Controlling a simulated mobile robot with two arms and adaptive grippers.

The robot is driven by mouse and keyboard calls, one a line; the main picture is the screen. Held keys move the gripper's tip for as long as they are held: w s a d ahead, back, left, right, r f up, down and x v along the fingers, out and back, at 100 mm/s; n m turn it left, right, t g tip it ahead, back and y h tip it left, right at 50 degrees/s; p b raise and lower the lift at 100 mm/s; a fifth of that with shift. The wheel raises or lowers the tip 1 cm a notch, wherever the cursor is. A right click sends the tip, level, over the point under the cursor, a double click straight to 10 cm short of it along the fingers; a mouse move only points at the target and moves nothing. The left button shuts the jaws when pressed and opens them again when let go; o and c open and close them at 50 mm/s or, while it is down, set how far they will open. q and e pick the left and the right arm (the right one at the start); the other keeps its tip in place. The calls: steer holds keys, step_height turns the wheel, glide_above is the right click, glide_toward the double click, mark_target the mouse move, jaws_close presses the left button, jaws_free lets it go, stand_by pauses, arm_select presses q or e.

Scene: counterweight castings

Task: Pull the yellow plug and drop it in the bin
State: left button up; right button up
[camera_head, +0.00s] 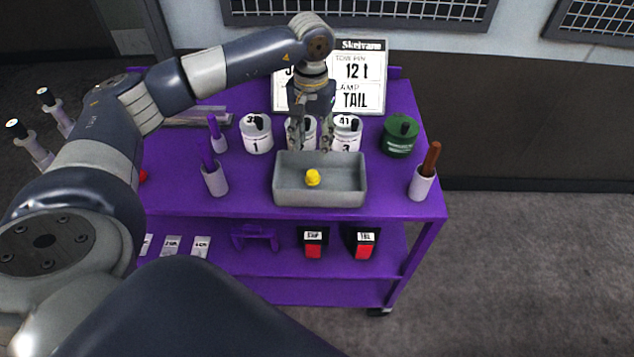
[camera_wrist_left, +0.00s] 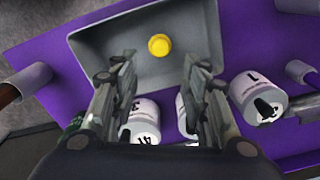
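The yellow plug (camera_head: 313,177) lies inside the grey bin (camera_head: 352,199), on its floor. In the left wrist view the plug (camera_wrist_left: 159,45) shows whole against the bottom of the bin (camera_wrist_left: 95,68). My left gripper (camera_head: 310,149) points down over the back edge of the bin, in front of the middle white can (camera_head: 292,130). Its fingers are apart with nothing between them, and in the left wrist view the gripper (camera_wrist_left: 159,62) is also open and empty. The fingers partly hide the middle can, so its top is unclear. My right gripper is not in view.
White cans 1 (camera_head: 257,140) and 3 (camera_head: 346,141) flank the middle can, each with a black piece on top. A green canister (camera_head: 400,134) stands right. Cups with a brown handle (camera_head: 422,182) and purple handle (camera_head: 215,178) flank the bin. A sign (camera_head: 372,85) stands behind.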

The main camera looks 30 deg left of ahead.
arm_select(q)
step_height(320, 180, up, 12)
stand_by(0.7)
